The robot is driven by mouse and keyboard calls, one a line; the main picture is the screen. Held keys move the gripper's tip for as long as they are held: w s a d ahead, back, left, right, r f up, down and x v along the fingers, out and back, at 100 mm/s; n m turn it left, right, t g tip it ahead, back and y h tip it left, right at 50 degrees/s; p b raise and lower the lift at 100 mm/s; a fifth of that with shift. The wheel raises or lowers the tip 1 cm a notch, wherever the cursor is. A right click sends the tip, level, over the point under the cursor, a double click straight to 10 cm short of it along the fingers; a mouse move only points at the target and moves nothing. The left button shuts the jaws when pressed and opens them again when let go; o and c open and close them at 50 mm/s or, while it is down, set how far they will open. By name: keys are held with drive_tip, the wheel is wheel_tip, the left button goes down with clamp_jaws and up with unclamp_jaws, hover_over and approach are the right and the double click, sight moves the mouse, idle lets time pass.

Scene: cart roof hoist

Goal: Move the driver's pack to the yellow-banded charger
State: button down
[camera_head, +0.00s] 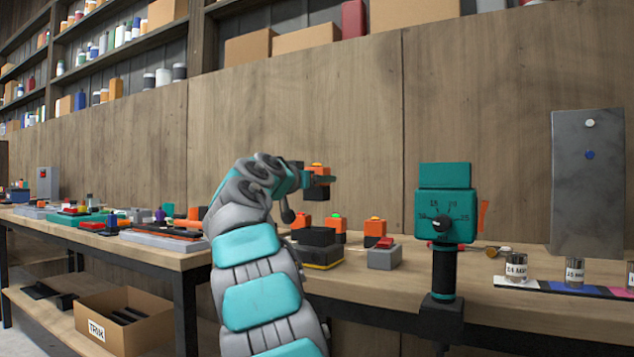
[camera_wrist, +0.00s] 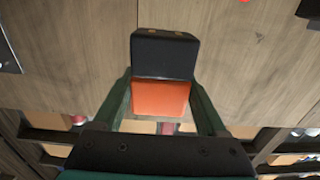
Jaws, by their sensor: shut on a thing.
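My gripper (camera_head: 316,177) is raised above the bench and shut on an orange-and-black pack (camera_head: 317,194). In the wrist view the pack (camera_wrist: 161,97) sits between the two fingers of my gripper (camera_wrist: 163,86), its black end pointing away from the palm. A dark charger with a yellow band (camera_head: 323,265) stands on the bench below the held pack, apart from it. I cannot tell whether its top is fully free, as my arm covers part of its left side.
Other orange packs (camera_head: 335,223) stand behind the yellow-banded charger. A teal dial device (camera_head: 444,215) stands to the right, near jars (camera_head: 516,270). Clutter covers the left bench.

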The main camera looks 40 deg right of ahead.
drive_tip(key=shift+f+b, duration=2.8)
drive_tip(key=shift+f+b, duration=2.3)
drive_tip(key=shift+b, duration=0.55)
unclamp_jaws()
drive_tip(key=shift+s+a, duration=0.1)
drive_tip(key=shift+a, duration=0.05)
drive_tip(key=v, duration=0.7)
drive_tip(key=shift+a+b, duration=0.25)
drive_tip(key=shift+b, duration=0.05)
drive_tip(key=shift+s, duration=0.1)
